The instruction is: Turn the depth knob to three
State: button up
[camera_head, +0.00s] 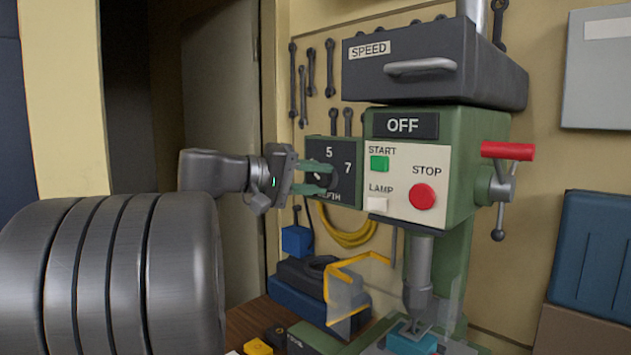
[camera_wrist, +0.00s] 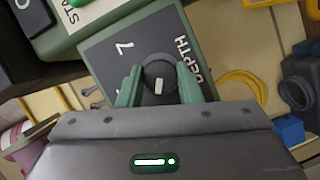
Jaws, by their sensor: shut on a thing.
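The depth knob (camera_wrist: 156,64) is a round dark knob with a short white mark, on a dark dial plate (camera_head: 345,184) at the left side of the green drill press. The plate shows a 5 at the top, a 7 at the right and the word DEPTH below. My gripper (camera_head: 322,179) reaches in from the left. In the wrist view, its two green fingers (camera_wrist: 159,73) are shut on the knob, one on each side. There the white mark lies on the knob's side nearest my gripper body. The numeral three is not visible; my gripper covers that part of the plate.
The green START button (camera_head: 380,163), red STOP button (camera_head: 422,196) and LAMP switch (camera_head: 377,204) are right of the dial. A yellow-framed clear guard (camera_head: 346,290) stands below. A yellow cable coil (camera_head: 347,236) and wrenches (camera_head: 330,68) hang on the wall behind.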

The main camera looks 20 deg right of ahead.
dwell(0.3)
jog(key=o, duration=1)
jog(key=a+b, duration=0.1)
jog(key=a, duration=0.3)
jog(key=a+r+b, duration=0.1)
jog(key=a, duration=0.8)
jog(key=shift+s+a+r+b, duration=0.1)
jog(key=shift+a+r+b, duration=0.2)
jog(key=shift+a+b, duration=0.1)
jog(key=d+p, duration=0.1)
jog(key=d, duration=0.3)
jog(key=d+f+p, duration=0.1)
jog(key=d, duration=0.8)
jog(key=shift+d+f+p, duration=0.35)
jog(key=shift+d+p, duration=0.05)
jog(key=shift+a, duration=0.15)
